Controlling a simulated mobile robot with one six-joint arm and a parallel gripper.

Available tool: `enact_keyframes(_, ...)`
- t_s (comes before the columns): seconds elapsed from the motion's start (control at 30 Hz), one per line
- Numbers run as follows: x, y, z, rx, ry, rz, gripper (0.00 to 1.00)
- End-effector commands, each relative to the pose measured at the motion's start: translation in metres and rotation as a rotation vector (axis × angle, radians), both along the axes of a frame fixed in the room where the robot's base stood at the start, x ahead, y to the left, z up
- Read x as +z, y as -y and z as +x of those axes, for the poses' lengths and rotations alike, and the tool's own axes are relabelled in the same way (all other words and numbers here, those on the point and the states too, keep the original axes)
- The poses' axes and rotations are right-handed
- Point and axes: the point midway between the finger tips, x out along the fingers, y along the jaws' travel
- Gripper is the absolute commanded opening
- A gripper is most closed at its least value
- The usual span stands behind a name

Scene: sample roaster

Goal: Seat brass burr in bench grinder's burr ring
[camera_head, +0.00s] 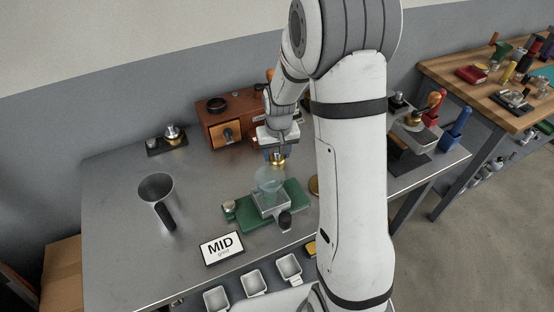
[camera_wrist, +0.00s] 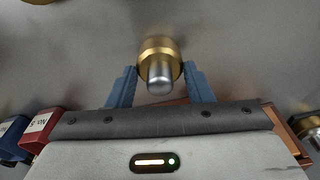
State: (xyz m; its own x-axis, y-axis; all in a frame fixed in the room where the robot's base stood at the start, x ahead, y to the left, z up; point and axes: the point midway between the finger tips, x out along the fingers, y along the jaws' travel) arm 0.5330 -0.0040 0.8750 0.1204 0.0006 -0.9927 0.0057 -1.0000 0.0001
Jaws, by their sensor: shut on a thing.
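My gripper (camera_head: 277,154) is shut on the brass burr (camera_head: 278,161), a short gold cylinder hanging below the fingers. In the wrist view the burr (camera_wrist: 158,45) sits between the two blue fingers, with its silver shaft end toward the camera. The gripper is above the middle of the steel bench, in front of a brown wooden box. A green-based device (camera_head: 238,216) with a clear, round cup-like top (camera_head: 268,180) stands below and nearer; the burr appears above and apart from it. I cannot tell clearly which part is the burr ring.
The brown box (camera_head: 205,123) has a dark ring (camera_head: 216,104) on top. A metal cup with dark handle (camera_head: 156,188) and a "MID" sign (camera_head: 222,247) stand to the left. Small white trays (camera_head: 253,282) line the front. The bench's left side (camera_head: 115,210) is mostly free.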

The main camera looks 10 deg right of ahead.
Motion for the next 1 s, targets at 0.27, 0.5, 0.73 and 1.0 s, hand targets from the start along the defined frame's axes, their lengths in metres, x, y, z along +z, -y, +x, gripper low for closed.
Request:
enact_keyframes(0.27, 0.001, 0.0, 0.0, 0.0, 0.001, 0.0, 0.15)
enact_keyframes(0.5, 0.006, 0.0, 0.001, 0.0, 0.003, 0.0, 0.15)
enact_keyframes(0.73, 0.047, 0.0, 0.001, 0.0, 0.007, 0.0, 0.15)
enact_keyframes(1.0, 0.093, 0.0, 0.002, -0.001, 0.004, 0.0, 0.15)
